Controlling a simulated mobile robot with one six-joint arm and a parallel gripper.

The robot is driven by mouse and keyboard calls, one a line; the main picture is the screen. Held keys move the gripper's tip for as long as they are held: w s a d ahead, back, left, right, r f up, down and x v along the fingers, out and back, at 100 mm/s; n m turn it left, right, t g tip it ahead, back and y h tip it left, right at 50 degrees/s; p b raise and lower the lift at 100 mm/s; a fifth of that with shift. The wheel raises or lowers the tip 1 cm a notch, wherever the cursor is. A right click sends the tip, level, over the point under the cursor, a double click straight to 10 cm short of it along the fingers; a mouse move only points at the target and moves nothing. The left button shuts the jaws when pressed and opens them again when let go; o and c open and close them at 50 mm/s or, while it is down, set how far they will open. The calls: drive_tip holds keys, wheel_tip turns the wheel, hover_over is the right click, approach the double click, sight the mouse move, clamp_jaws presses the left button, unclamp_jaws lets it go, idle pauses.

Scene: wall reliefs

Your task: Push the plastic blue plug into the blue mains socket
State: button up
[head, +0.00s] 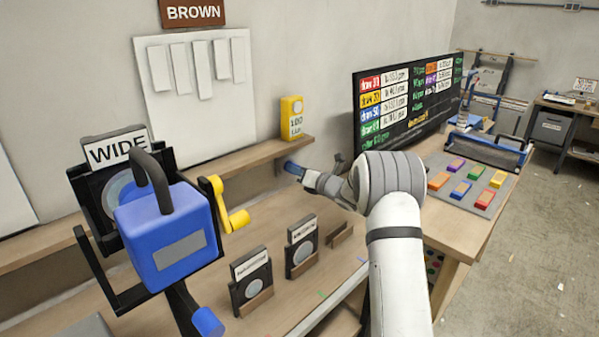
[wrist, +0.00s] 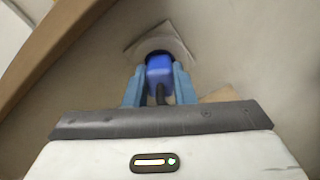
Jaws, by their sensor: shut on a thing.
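My gripper (wrist: 158,80) has its two light blue fingers shut on the blue plug (wrist: 159,68), with a dark cord end at its near side. Directly beyond the plug is a pale square wall plate (wrist: 152,33) with a dark round recess, mostly covered by the plug. No blue shows on this plate, and I cannot tell whether the plug is touching it or inside it. In the head view my gripper (head: 296,170) is at the wall, just below the wooden shelf; the plug and plate cannot be made out there.
A wooden shelf (head: 240,157) runs along the wall, with a yellow box (head: 292,118) on it. A blue padlock-shaped block (head: 165,238) stands front left. Small labelled stands (head: 250,280) are on the bench. A dark board (head: 408,95) stands right of my arm.

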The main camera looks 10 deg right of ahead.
drive_tip(key=o, duration=1)
drive_tip(key=shift+o, duration=0.2)
drive_tip(key=b+v, duration=0.1)
drive_tip(key=v, duration=0.6)
drive_tip(key=shift+s+d, duration=0.2)
drive_tip(key=shift+s, duration=0.05)
